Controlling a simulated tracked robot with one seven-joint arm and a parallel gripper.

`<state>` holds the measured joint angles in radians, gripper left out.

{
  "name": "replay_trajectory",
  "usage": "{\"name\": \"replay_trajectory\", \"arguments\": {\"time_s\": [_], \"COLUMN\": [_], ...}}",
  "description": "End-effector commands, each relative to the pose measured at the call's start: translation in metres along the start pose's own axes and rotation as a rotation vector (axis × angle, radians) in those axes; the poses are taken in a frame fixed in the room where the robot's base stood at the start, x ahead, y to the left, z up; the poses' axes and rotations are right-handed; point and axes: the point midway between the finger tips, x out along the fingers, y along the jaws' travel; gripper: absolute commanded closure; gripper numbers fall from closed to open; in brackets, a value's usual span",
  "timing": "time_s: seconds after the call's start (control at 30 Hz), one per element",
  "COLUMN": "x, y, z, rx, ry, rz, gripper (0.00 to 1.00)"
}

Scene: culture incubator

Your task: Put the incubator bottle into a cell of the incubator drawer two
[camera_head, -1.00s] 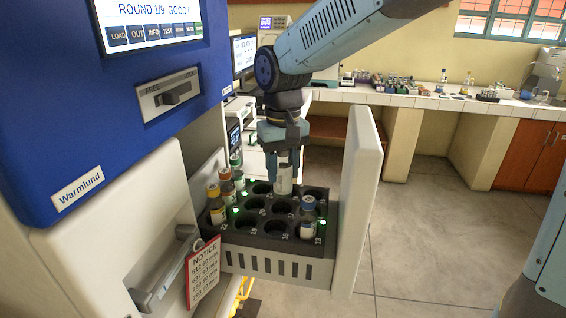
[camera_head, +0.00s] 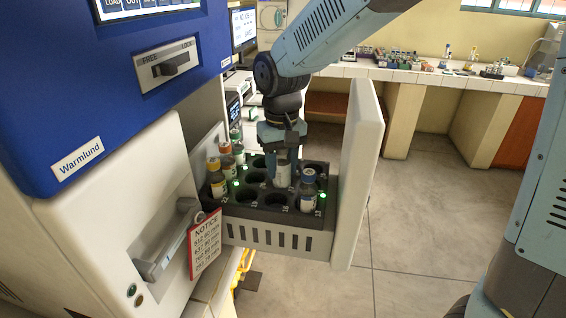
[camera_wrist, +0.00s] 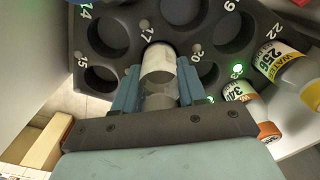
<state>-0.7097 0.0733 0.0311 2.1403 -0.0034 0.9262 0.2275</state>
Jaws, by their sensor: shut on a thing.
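The bottle (camera_head: 283,173), pale grey-white, is held upright in my gripper (camera_head: 281,163) over the black rack of the pulled-out incubator drawer (camera_head: 285,239). In the wrist view the bottle (camera_wrist: 158,64) sits between the two blue fingers, which are shut on it. Its lower end is at or just inside a cell near the number 17; how deep it sits cannot be told. The fingers are close above the rack.
Bottles with yellow (camera_head: 214,177), orange (camera_head: 225,159) and green caps stand along the rack's left side. Several cells are empty. The tall drawer front (camera_head: 362,170) rises close at the right; the incubator body (camera_head: 120,215) is at the left.

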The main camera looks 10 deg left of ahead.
Motion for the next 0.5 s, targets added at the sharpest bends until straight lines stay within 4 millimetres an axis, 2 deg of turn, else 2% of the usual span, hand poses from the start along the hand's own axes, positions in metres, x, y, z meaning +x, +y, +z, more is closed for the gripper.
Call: {"name": "replay_trajectory", "arguments": {"time_s": [0.5], "x": [0.0038], "y": [0.0002], "z": [-0.0003], "rx": [0.000], "ry": [0.001], "rz": [0.000], "gripper": [0.94]}}
